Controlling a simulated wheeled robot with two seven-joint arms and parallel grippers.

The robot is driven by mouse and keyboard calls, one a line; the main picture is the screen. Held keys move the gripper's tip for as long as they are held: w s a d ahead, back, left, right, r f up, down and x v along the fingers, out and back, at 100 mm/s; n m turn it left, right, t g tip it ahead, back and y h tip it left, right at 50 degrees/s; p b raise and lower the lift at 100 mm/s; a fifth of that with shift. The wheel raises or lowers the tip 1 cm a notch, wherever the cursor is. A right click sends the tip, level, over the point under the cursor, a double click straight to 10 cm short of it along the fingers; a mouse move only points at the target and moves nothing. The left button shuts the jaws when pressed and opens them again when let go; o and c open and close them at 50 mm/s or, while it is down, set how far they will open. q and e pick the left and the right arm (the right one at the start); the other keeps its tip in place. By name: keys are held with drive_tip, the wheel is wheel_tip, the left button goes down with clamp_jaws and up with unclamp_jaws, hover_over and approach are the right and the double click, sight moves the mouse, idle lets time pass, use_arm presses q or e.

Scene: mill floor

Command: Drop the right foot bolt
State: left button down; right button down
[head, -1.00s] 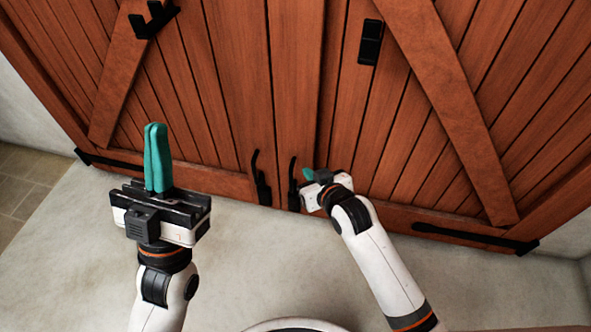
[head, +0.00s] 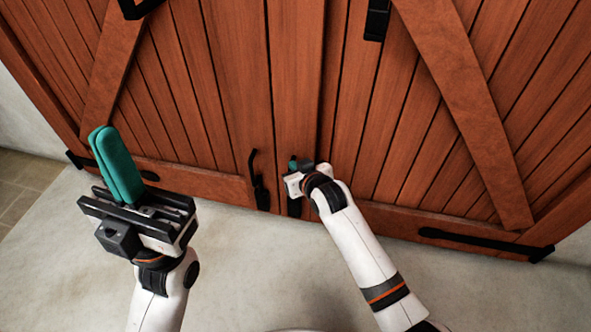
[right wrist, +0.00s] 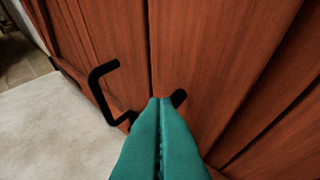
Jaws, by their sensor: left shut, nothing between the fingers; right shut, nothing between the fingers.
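The right foot bolt (head: 294,207) is a black bolt low on the wooden double door, just right of the seam in the head view. Its upper part is hidden behind my right gripper (head: 293,162). In the right wrist view, the tip of its black handle (right wrist: 178,97) shows behind the teal fingers (right wrist: 160,135), which are pressed together. I cannot tell whether they touch it. The left foot bolt (head: 257,185) has a bent black handle, which also shows in the right wrist view (right wrist: 95,85). My left gripper (head: 101,135) is shut and empty, away from the bolts.
The wooden door (head: 222,120) fills the upper view, with black strap hinges (head: 480,242) near its bottom corners. A black bracket (head: 138,8) and a black fitting (head: 376,20) sit higher up. The pale floor (head: 250,265) before it is clear.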

wheel_tip(320, 180, down, 6)
drive_tip(key=shift+r, duration=0.2)
idle(0.5)
